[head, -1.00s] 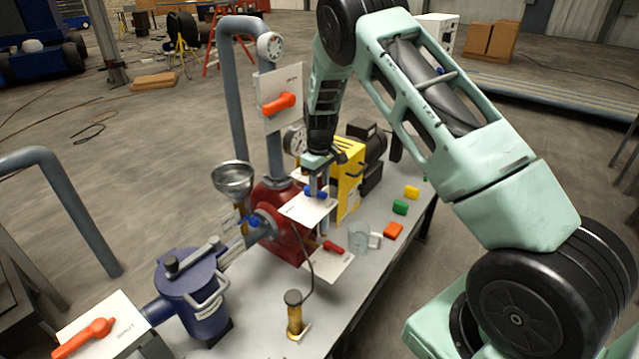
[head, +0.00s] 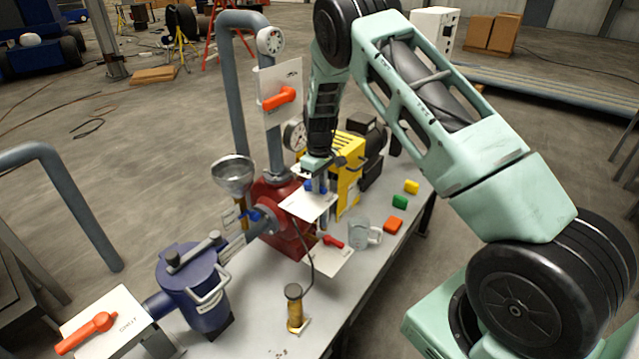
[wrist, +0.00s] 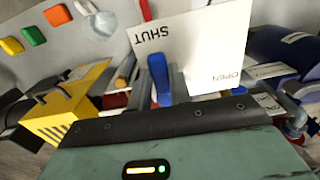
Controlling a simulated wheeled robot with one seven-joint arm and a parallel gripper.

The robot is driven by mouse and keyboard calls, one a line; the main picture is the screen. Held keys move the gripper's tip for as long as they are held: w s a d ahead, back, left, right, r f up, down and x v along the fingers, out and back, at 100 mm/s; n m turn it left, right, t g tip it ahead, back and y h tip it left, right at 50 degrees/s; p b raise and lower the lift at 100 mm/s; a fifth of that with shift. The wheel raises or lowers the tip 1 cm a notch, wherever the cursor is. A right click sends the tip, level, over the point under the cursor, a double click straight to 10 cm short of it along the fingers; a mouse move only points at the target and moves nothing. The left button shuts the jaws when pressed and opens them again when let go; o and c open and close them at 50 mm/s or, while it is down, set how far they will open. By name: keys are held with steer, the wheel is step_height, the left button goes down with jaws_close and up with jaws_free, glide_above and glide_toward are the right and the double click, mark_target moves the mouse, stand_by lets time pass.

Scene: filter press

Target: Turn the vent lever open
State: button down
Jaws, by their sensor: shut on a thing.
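The vent lever is a small blue handle (wrist: 160,80) on a white plate (wrist: 205,40) marked SHUT and OPEN in the wrist view. The handle stands nearest the SHUT word, and OPEN is further right. In the head view the white plate (head: 298,205) sits above the red pump body (head: 292,238), and only a bit of the blue handle (head: 311,187) shows beneath my gripper. My gripper (head: 318,188) points down over the plate, shut on the blue handle. The fingertips are partly hidden in both views.
A red lever (head: 333,241) on another plate is just below. A glass mug (head: 358,234) and coloured blocks (head: 393,225) lie to the right on the bench. A yellow machine (head: 349,170) is behind my gripper. A funnel (head: 233,173) and a blue strainer (head: 190,285) are left.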

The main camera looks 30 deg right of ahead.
steer(key=shift+w+a+m+b, duration=0.4)
steer(key=shift+a+m+b, duration=0.4)
steer(key=shift+m, duration=2.15)
steer(key=shift+w+a+m+b, duration=0.45)
steer(key=shift+a+m+b, duration=0.35)
steer(key=shift+m, duration=2.1)
steer(key=shift+w+a+m+b, duration=0.4)
steer(key=shift+a+m+b, duration=0.4)
steer(key=shift+m, duration=2.15)
steer(key=shift+a+r, duration=0.1)
steer(key=shift+a, duration=0.05)
steer(key=c, duration=1.3)
jaws_free()
step_height(320, 180, up, 17)
steer(key=b, duration=0.3)
steer(key=shift+r+b, duration=0.2)
steer(key=shift+b, duration=0.15)
